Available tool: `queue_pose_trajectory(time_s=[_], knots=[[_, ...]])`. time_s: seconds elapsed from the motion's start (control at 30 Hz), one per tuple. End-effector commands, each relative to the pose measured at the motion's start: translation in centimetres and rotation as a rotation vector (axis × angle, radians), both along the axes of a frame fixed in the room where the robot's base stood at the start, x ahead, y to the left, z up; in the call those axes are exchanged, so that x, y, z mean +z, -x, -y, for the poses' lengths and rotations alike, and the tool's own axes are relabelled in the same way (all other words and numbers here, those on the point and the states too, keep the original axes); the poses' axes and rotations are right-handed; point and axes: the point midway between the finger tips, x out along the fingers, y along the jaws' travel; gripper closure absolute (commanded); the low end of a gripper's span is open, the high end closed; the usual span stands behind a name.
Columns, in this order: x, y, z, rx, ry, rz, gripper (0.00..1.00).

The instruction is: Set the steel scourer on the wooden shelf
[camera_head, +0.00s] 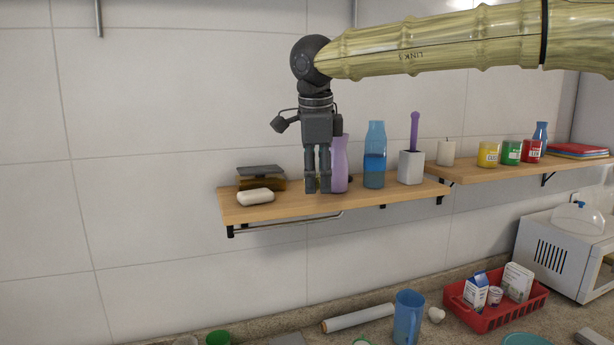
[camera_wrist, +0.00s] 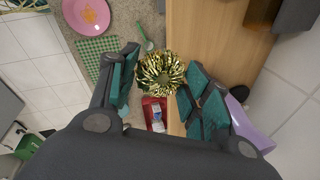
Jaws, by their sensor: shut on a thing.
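The steel scourer (camera_wrist: 160,72) is a shiny gold-coloured tangle between my fingertips in the wrist view. My gripper (camera_wrist: 158,88) is shut on it. In the wrist view the scourer overlaps the edge of the wooden shelf (camera_wrist: 212,42); I cannot tell whether it touches the wood. In the head view my gripper (camera_head: 318,186) points down at the wooden shelf (camera_head: 275,211), between the soap and the purple bottle. The scourer is hidden there behind my fingers.
White soap (camera_head: 255,196) and a brown block with a grey top (camera_head: 261,178) are left of my gripper. A purple bottle (camera_head: 340,165) is close on its right, then a blue bottle (camera_head: 375,155) and a brush holder (camera_head: 411,167). The counter below holds a red basket (camera_head: 497,303).

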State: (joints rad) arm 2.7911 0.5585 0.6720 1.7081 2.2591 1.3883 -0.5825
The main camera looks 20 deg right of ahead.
Motion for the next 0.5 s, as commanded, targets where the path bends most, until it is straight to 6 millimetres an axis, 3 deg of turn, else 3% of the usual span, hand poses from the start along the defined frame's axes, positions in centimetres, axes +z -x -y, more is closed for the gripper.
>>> queue_pose_trajectory(time_s=[0.3,0.5], knots=[[-0.2,-6.4,0.0,0.001,0.001,-0.001,0.78],[-0.7,-8.7,0.1,0.001,0.000,-0.002,0.78]])
